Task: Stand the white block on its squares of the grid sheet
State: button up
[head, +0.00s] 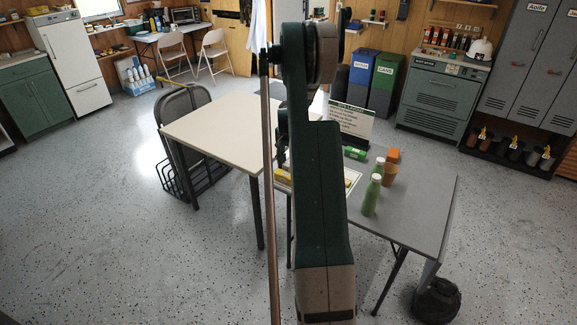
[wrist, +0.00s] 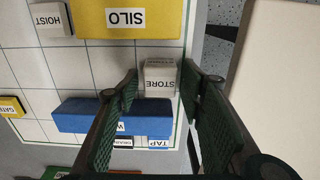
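In the wrist view a small white block labelled STORE (wrist: 160,80) is near the edge of the white grid sheet (wrist: 88,62). My gripper (wrist: 160,76) is open, with one fingertip on each side of this block; narrow gaps seem to show, and the height of the tips is unclear. Another pale block, labelled HOIST (wrist: 50,18), sits at the upper left. In the head view part of the grid sheet (head: 354,175) shows beside my arm, which hides most of the work area, the white block included.
A long yellow SILO block (wrist: 130,22), a blue block (wrist: 110,117) and a yellow block (wrist: 12,105) are on the sheet. A pale table (head: 215,128) adjoins at left, clear.

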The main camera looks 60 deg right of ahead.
jog(key=shift+r, duration=0.2)
notch_tip(320, 180, up, 12)
jog(key=p, duration=0.2)
dwell(0.7)
dwell(0.5)
